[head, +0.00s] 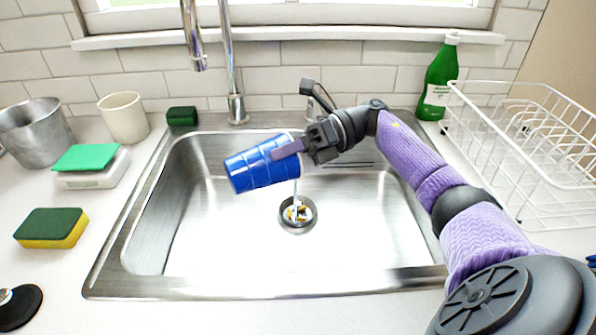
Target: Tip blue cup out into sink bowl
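The blue cup (257,168) is held above the sink bowl (215,235), left of its middle. It lies tilted nearly on its side, with its left end a little lower. My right gripper (291,149) is shut on the cup at its right end, and the purple-sleeved arm reaches in from the right. The inside of the cup is hidden. Small yellow, white and dark bits (297,212) lie at the drain below, and a thin pale streak shows just above them. My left gripper is not in view.
The faucet (232,80) stands behind the sink. A green bottle (439,80) and a white dish rack (530,150) stand on the right. A metal pot (35,132), a cream cup (124,117) and sponges (50,228) are on the left counter.

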